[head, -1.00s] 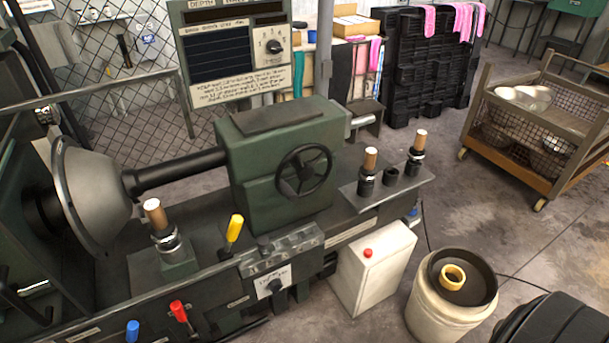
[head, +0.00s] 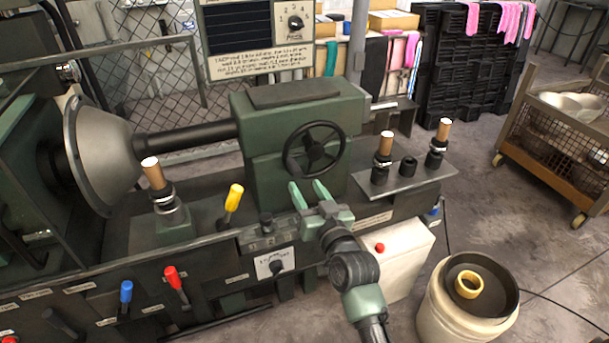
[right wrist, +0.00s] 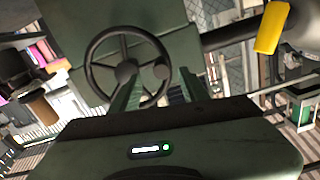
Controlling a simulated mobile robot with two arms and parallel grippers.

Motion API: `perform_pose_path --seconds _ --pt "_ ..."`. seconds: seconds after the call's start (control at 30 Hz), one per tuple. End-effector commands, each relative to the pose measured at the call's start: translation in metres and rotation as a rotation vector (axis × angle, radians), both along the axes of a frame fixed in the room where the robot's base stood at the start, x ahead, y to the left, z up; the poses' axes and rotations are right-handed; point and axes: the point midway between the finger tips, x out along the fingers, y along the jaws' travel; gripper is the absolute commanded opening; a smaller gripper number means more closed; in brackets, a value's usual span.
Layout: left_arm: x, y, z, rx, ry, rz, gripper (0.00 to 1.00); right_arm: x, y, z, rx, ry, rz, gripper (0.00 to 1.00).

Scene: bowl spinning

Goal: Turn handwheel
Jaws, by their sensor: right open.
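The black handwheel (head: 314,149) is on the front of the green tailstock housing (head: 262,125). It has a dark rim, several spokes and a central hub. My right gripper (head: 307,186) is open, with its two green fingers pointing up toward the lower rim. In the right wrist view the handwheel (right wrist: 127,68) lies just beyond the fingertips (right wrist: 160,85), and a small round knob shows on its right side. Whether the fingers touch the rim cannot be told. My left gripper is not in view.
A yellow-handled lever (head: 234,197) stands left of my right gripper. Wooden-topped posts (head: 385,148) stand on a plate to the right. A metal bowl form (head: 108,155) is at the left. A white box (head: 400,255) and a bucket (head: 435,300) stand on the floor at the right.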

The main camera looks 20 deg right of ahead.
Motion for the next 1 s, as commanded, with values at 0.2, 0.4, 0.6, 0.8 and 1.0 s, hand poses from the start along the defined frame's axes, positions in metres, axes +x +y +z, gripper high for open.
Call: perform_pose_path --seconds 0.2,0.4,0.6,0.8,1.0 --pt "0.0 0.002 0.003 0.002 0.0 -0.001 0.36 0.026 0.0 0.007 0.001 -0.01 -0.001 0.45" --pt "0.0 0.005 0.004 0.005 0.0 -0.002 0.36 0.058 0.001 0.005 0.002 -0.009 -0.001 0.45" --pt "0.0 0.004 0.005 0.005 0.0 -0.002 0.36 0.075 0.002 0.004 0.0 -0.007 0.0 0.45" --pt "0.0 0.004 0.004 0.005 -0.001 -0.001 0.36 0.077 0.002 0.004 0.0 -0.007 0.0 0.45" --pt "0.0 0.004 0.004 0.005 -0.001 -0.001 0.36 0.076 0.002 0.004 0.0 -0.007 0.0 0.14"
